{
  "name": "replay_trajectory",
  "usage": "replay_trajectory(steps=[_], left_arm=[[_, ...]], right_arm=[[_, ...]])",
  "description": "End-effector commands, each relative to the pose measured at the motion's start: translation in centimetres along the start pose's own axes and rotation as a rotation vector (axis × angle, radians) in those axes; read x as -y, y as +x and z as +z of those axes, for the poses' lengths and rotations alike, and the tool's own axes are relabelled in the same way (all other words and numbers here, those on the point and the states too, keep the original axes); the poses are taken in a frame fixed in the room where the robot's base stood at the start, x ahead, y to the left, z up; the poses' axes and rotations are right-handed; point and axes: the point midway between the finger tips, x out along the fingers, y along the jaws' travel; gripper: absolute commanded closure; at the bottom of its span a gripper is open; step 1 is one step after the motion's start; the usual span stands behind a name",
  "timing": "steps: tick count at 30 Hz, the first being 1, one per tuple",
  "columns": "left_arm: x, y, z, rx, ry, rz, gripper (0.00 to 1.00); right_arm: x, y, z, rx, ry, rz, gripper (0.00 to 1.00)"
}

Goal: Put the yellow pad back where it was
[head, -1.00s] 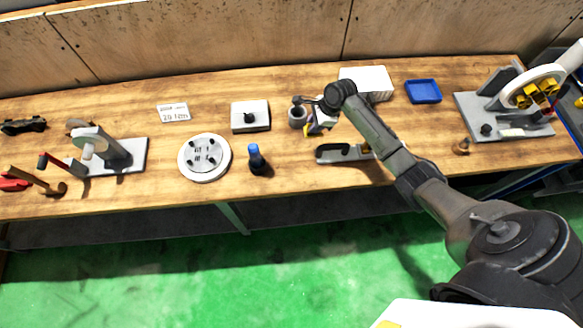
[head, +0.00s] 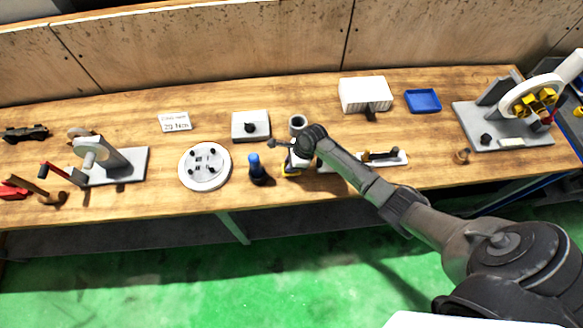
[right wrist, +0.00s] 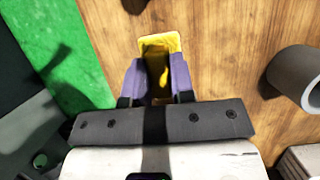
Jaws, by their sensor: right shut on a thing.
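The yellow pad (right wrist: 158,62) is between the purple fingers of my right gripper (right wrist: 157,82), which is shut on it. In the head view, a little of the yellow pad (head: 290,173) shows below my right gripper (head: 292,166), near the bench's front edge, just right of a dark blue-topped bottle (head: 256,168). I cannot tell whether the pad touches the wood. My left gripper is not in view.
A grey ring-shaped cup (head: 298,123) stands behind the gripper. A round white plate with black knobs (head: 204,165) is left of the bottle. A white tray (head: 395,157) lies right, partly behind my arm. Bare wood (head: 330,110) shows behind.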

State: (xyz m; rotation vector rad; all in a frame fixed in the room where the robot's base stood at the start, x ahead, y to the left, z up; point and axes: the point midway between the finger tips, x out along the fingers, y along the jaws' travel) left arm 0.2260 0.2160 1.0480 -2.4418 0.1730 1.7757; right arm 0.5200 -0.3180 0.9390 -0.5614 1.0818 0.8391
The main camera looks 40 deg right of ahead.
Motion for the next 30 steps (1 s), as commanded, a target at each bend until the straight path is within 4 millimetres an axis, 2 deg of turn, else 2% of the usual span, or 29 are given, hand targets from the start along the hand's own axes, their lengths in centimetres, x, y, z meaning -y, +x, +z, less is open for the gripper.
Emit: replay_trajectory(steps=[7,16,17,24,30], left_arm=[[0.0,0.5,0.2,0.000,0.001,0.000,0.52],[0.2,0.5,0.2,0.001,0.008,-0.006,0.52],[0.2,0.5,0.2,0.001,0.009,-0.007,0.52],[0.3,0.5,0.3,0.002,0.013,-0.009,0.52],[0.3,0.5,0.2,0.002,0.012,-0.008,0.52]], right_arm=[[0.0,2.9,-1.3,-0.002,0.001,0.002,0.96],[0.0,3.4,-1.5,-0.001,0.000,0.000,0.96],[-0.1,3.4,-1.5,-0.002,0.000,0.001,0.76],[-0.1,3.4,-1.5,-0.001,0.000,0.001,0.53],[0.0,3.3,-1.4,-0.001,0.000,0.000,0.52]])
